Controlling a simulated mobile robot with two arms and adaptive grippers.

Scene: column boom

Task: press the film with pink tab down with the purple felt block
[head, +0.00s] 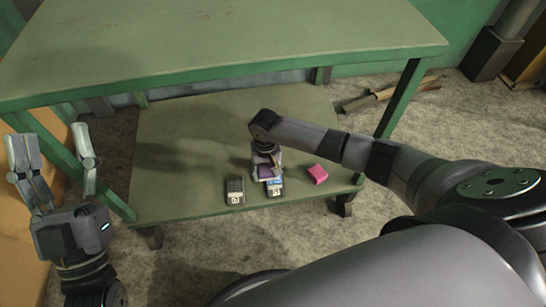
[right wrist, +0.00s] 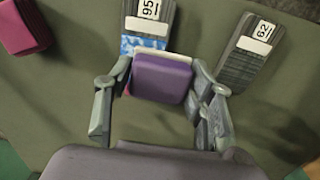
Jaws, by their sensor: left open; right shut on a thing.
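My right gripper (head: 266,160) is shut on the purple felt block (head: 264,173), which has a pale layer along one side. In the right wrist view the purple block (right wrist: 162,78) sits between both fingers, over the lower part of a handheld device (right wrist: 147,8). Blue patterned film (right wrist: 140,43) shows on that device beside the block; the film also shows in the head view (head: 275,182). The block hides the rest of the film, and I cannot clearly make out a pink tab. Whether block and film touch is unclear. My left gripper (head: 62,162) is open and empty, left of the table.
A second handheld device (head: 235,190) lies to the left on the low green shelf (head: 185,140). A pink block (head: 318,174) lies to the right. The green tabletop (head: 200,45) overhangs the back of the shelf; a table leg (head: 403,98) stands at right.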

